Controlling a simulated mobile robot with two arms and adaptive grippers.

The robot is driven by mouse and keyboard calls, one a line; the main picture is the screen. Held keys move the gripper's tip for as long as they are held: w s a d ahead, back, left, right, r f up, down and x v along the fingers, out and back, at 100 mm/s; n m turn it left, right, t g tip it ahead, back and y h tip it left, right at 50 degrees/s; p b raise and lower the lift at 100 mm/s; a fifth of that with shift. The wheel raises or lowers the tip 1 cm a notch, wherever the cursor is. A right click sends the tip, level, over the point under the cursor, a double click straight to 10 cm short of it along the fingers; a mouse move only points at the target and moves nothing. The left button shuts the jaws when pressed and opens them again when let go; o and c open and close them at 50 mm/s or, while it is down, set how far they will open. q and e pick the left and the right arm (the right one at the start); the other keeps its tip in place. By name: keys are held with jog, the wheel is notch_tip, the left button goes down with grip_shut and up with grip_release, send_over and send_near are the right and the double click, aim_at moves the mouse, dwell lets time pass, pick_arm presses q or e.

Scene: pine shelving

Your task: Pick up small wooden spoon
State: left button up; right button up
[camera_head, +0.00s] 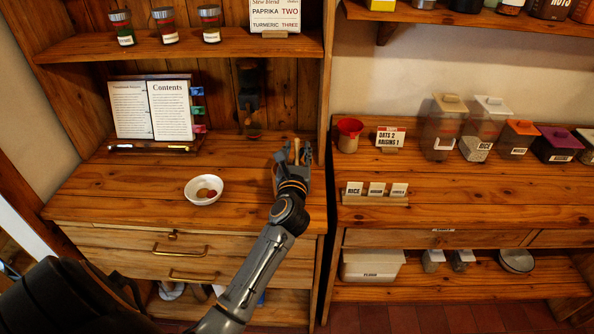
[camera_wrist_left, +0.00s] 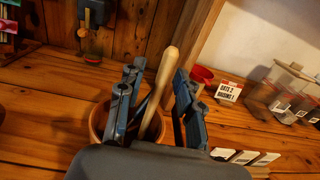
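The small wooden spoon (camera_wrist_left: 163,75) shows in the left wrist view as a pale handle with a rounded end. It leans up out of a round brown wooden pot (camera_wrist_left: 99,121); its lower end is hidden behind my gripper. In the head view a bit of the handle (camera_head: 297,146) shows at the gripper. My left gripper (camera_head: 293,157) is over the right side of the cabinet top. In the left wrist view its two fingers (camera_wrist_left: 160,70) are apart, on either side of the handle, with gaps visible. My right gripper is not in view.
A white bowl (camera_head: 204,190) stands left of the gripper, and an open book (camera_head: 152,109) behind it. A dark device (camera_head: 248,88) hangs at the back wall. An upright panel (camera_head: 326,80) and the right shelf with a red-topped cup (camera_head: 349,134) lie to the right.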

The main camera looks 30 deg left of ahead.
pick_arm(q)
grip_shut()
dwell(0.3)
